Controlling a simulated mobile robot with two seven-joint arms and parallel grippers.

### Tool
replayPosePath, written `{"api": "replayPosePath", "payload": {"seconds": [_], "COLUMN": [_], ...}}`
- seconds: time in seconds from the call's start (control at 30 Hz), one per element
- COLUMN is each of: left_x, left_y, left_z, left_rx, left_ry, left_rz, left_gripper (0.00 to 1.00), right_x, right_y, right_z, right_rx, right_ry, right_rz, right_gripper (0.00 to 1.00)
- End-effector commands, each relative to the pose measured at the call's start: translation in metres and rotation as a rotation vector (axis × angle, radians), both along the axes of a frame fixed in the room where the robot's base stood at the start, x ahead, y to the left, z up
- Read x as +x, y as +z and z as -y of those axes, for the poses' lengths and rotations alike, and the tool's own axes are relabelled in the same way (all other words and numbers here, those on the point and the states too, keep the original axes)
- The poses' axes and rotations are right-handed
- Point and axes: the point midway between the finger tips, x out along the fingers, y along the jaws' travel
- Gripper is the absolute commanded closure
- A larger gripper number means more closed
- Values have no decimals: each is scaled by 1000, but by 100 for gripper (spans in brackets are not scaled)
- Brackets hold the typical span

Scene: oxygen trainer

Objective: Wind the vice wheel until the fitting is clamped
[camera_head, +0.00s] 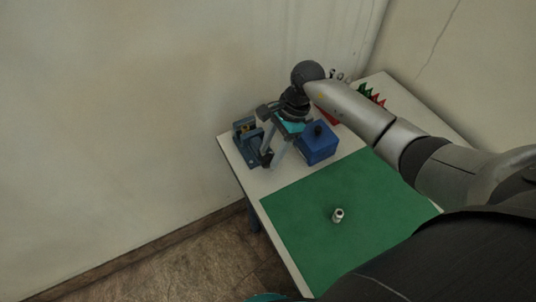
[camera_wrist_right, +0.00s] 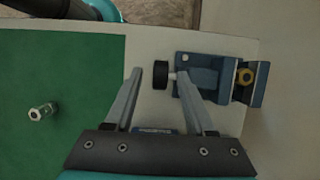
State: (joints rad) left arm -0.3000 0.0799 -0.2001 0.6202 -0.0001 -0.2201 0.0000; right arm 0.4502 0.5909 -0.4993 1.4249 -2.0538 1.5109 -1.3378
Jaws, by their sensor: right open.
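The blue vice (camera_head: 243,133) stands at the table's far left corner; it also shows in the right wrist view (camera_wrist_right: 205,78). The black vice wheel (camera_wrist_right: 160,77) is on a short shaft on the vice's left in the wrist view. My right gripper (camera_wrist_right: 158,74) is open, its fingertips on either side of the wheel in that view, with a gap on the left. One fingertip overlaps the shaft end of the vice. In the head view the gripper (camera_head: 267,151) partly hides the vice.
A small metal fitting (camera_head: 338,215) stands on the green mat (camera_head: 300,225). A blue box with a black knob (camera_head: 318,147) is close right of my gripper. Red and green items (camera_head: 371,95) are behind my right arm. A wall is behind the table.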

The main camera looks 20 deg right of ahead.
Motion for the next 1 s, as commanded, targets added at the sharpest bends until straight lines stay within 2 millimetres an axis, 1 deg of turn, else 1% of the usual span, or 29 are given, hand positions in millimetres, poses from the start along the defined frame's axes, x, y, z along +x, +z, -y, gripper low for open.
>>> {"api": "replayPosePath", "payload": {"seconds": [0.03,0.1,0.2,0.5,0.53,1.0], "left_x": [0,0,0,0,0,0], "left_y": [0,0,0,0,0,0], "left_z": [0,0,0,0,0,0], "left_rx": [0,0,0,0,0,0], "left_ry": [0,0,0,0,0,0], "left_rz": [0,0,0,0,0,0], "left_gripper": [38,38,38,38,38,38], "right_x": [0,0,0,0,0,0], "right_y": [-6,-13,-19,-21,-21,-21], "right_z": [-4,-6,-8,-9,-9,-8], "right_rx": [4,2,2,0,0,0], "right_ry": [-2,-1,-1,-2,-2,-2], "right_rz": [-1,-1,-1,1,1,1], "right_gripper": [45,45,45,45,46,99]}}
